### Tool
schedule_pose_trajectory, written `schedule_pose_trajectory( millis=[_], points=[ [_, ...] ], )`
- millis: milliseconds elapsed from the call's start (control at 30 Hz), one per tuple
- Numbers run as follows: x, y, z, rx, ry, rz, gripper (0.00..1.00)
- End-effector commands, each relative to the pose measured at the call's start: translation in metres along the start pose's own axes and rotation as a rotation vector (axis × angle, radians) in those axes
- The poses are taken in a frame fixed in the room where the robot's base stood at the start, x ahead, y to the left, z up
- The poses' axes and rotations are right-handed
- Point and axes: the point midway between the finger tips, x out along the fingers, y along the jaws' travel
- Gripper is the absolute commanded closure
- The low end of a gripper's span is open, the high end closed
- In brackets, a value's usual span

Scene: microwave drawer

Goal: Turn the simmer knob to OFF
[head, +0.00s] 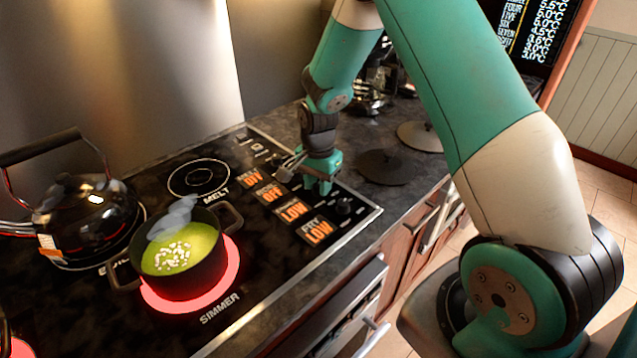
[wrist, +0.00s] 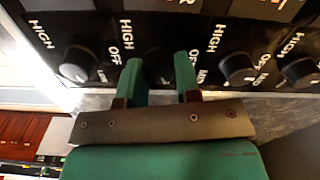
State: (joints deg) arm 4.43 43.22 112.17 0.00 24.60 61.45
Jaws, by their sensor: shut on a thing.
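My gripper (head: 319,186) points down at the knob row on the right of the black cooktop (head: 265,262). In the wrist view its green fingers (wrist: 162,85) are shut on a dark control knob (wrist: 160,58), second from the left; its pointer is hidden. The label display beside it (head: 292,209) reads LOW. The front knob (head: 343,206) is free, and its display (head: 317,231) also reads LOW. The small names on the displays are too small to read, so I cannot tell which is simmer. The burner marked SIMMER (head: 155,300) glows red.
A black pot (head: 190,275) of green soup steams on the glowing burner. A black kettle (head: 85,215) stands at the left. Other knobs (wrist: 75,63) (wrist: 238,68) flank my fingers closely.

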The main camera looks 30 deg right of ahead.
Motion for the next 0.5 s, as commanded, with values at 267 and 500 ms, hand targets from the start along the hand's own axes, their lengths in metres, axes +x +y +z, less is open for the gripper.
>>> schedule_pose_trajectory(
  millis=[267,500],
  points=[
    [-0.0003,-0.0001,-0.0001,-0.242,0.0,0.0,0.93],
    [-0.0005,-0.0001,-0.0002,-0.471,0.0,0.0,0.93]
  ],
)
